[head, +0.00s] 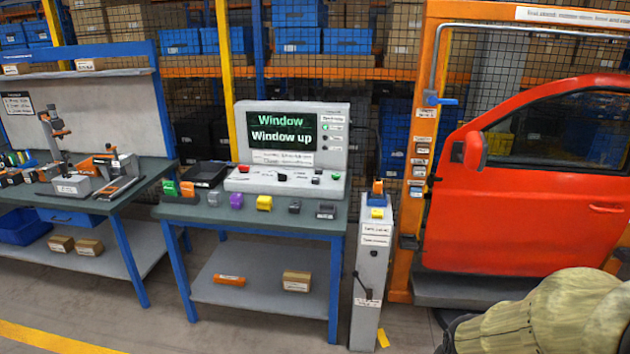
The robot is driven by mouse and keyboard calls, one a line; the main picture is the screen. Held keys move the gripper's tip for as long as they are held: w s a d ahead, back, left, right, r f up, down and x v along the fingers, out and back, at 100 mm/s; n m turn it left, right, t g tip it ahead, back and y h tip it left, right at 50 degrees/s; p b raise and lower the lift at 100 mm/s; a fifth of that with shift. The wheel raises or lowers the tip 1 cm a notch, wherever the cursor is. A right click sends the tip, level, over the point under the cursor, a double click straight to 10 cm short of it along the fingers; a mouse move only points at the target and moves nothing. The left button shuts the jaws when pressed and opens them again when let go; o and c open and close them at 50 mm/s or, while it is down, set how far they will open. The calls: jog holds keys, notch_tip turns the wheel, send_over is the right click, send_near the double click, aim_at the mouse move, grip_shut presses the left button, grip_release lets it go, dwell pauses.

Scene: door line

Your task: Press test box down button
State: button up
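The test box (292,140) is a grey console on the middle workbench. Its screen (281,127) reads "Window" and "Window up". The small labels are too blurred to tell which is the down button. Nothing touches the test box. My gripper is not in view; a khaki-covered part, likely of my arm, shows at the bottom right.
Several small coloured parts, including a yellow one (264,203), lie along the front of the workbench (225,218). A grey pedestal (370,270) stands at its right. A red car door (540,205) hangs in an orange frame (405,230). The floor in front is largely clear.

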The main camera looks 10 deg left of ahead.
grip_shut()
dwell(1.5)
